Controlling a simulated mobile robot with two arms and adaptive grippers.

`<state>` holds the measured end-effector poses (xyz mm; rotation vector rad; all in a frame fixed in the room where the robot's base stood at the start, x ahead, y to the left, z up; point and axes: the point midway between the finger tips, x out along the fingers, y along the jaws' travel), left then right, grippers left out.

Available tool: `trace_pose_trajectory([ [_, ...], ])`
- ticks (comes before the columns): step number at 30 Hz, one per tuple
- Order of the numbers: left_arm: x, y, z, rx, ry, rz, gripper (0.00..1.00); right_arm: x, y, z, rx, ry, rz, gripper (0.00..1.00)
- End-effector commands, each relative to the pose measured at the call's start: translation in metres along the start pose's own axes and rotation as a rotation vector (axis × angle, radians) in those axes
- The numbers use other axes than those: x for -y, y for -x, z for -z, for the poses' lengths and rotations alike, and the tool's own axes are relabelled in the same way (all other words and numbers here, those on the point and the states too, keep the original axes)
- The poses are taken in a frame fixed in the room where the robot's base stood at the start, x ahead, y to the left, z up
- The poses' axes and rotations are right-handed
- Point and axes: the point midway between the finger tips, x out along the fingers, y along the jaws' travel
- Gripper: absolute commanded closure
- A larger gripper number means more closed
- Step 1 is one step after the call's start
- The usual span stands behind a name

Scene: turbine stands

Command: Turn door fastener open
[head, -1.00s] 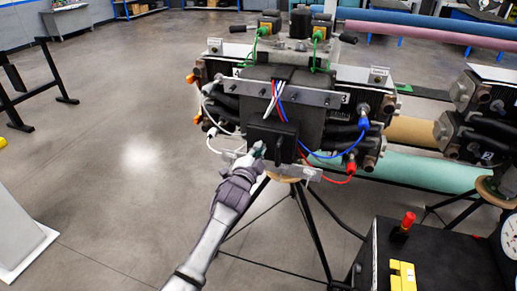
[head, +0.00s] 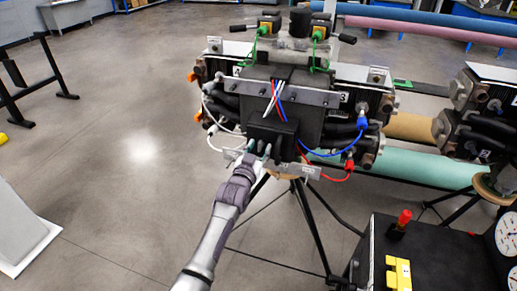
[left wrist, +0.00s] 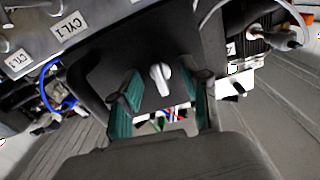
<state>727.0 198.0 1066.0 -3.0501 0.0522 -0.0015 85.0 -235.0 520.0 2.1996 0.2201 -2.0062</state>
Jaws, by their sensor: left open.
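The door fastener (left wrist: 160,78) is a small light grey knob on the front of a black box, seen in the left wrist view. The black box (head: 279,140) hangs on the front of the stand's unit in the head view, where I cannot make out the fastener. My left gripper (head: 259,151) is open at the lower front of this box. In the left wrist view the left gripper's green fingertip pads (left wrist: 164,98) stand on either side of the fastener, with gaps between them and it. My right gripper is not in view.
White, blue and red hoses with plugs loop beside the box, including a blue plug (head: 362,123) and a red plug (head: 349,165). A dark panel with a red-topped lever (head: 404,217) stands at lower right. The floor at left is mostly clear.

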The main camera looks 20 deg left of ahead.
Motion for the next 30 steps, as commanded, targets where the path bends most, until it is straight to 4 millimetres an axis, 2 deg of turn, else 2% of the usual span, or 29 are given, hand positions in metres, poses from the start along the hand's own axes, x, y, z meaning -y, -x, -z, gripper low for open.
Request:
trace_pose_trajectory([
  [10, 0.000, 0.004, 0.001, 0.001, -0.001, 0.000, 0.52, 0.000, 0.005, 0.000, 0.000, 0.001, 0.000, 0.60],
  [24, 0.000, 0.041, 0.002, 0.001, -0.001, 0.000, 0.52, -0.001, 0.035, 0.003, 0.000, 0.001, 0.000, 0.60],
  [30, 0.000, 0.050, 0.001, 0.000, -0.001, 0.000, 0.52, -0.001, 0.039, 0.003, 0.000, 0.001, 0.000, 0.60],
])
